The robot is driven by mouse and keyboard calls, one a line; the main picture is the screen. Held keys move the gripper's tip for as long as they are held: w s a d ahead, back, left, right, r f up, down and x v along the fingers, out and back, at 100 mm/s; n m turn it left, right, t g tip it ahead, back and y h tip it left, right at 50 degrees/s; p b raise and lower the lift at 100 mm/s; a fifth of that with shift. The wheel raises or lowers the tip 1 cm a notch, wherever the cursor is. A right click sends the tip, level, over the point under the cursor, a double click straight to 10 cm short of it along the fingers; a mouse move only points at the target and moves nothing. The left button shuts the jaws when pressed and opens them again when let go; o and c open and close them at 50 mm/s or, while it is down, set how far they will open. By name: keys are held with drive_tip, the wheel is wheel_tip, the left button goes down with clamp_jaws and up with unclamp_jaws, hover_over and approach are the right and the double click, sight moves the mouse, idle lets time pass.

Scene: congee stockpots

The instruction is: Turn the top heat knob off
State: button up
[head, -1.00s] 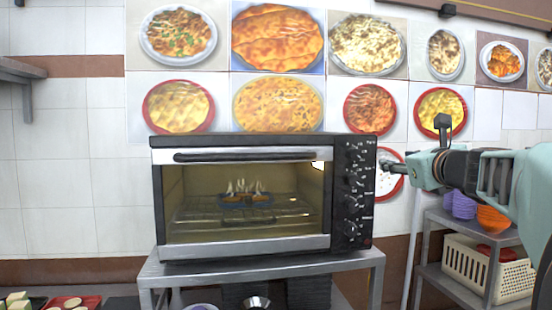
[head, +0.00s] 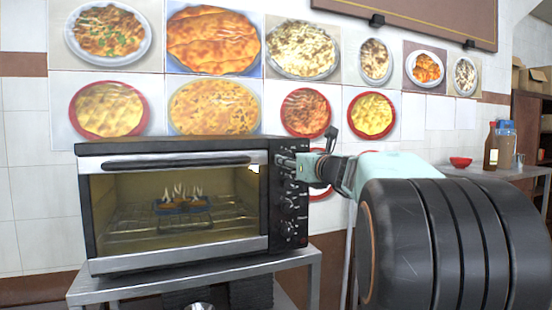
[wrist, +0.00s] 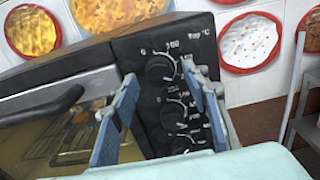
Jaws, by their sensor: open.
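The toaster oven (head: 175,165) stands with its door shut, and its black control panel (head: 296,240) is on the right side of its front. In the wrist view the top heat knob (wrist: 160,68) is a round black dial under printed numbers. My gripper (wrist: 158,76) is open, with one blue finger to the left of this knob and one to its right. The knob shows between the fingers; I cannot tell whether they touch it. In the head view my gripper (head: 283,161) is at the upper part of the panel and hides the top knob.
Lower knobs (wrist: 172,115) sit below the top one on the same panel. Inside the oven, food in a blue dish (head: 180,205) sits on a rack. The oven rests on a metal table (head: 315,265). A tiled wall with food pictures is close behind.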

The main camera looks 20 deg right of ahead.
drive_tip(key=shift+w, duration=0.3)
drive_tip(key=shift+c, duration=0.6)
drive_tip(key=c, duration=1)
